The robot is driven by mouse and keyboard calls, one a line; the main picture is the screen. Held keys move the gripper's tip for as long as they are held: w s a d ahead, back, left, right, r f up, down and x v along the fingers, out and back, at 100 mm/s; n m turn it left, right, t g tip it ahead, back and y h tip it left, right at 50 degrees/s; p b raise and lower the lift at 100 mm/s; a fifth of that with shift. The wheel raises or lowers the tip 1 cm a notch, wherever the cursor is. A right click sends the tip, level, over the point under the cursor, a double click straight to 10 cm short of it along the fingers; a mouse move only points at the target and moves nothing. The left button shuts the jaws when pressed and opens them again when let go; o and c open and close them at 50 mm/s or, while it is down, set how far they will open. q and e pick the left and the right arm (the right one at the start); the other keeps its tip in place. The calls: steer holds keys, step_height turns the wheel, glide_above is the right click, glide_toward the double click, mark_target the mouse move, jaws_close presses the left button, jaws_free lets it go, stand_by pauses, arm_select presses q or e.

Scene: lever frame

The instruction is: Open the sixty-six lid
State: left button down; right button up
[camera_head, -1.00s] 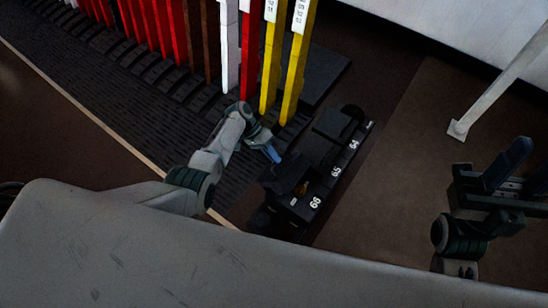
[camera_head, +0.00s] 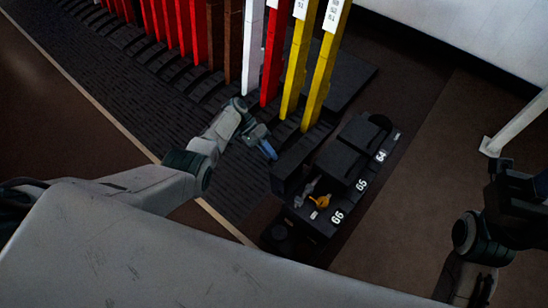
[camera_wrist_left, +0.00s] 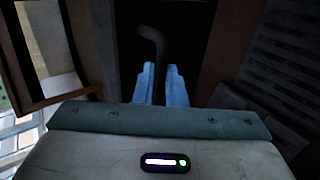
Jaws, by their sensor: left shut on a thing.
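The black box carries the labels 66, 65 and 64. The sixty-six lid (camera_head: 292,168) appears swung up on its left side, and its compartment shows a yellow piece (camera_head: 321,201) and a grey part (camera_head: 305,192) inside. My left gripper (camera_head: 268,150) is just left of the raised lid. In the left wrist view its blue fingers (camera_wrist_left: 160,85) are closed around a dark bent rod (camera_wrist_left: 155,48), which looks like the lid's handle. My right gripper (camera_head: 535,185) is partly cut off at the right edge, away from the box, and its opening is unclear.
The 65 and 64 lids (camera_head: 341,161) are down. A row of red, brown, white and yellow levers (camera_head: 320,80) stands behind the box on a ribbed black base (camera_head: 120,100). Brown floor right of the box is clear.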

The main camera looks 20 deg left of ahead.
arm_select(q)
steer(key=shift+s+f+h+b, duration=0.25)
steer(key=shift+f+h+b, duration=0.05)
steer(key=shift+f, duration=0.3)
steer(key=c, duration=1.5)
jaws_free()
steer(key=shift+d, duration=0.1)
steer(key=shift+w+r, duration=0.1)
steer(key=shift+w, duration=0.05)
steer(key=v, duration=1.1)
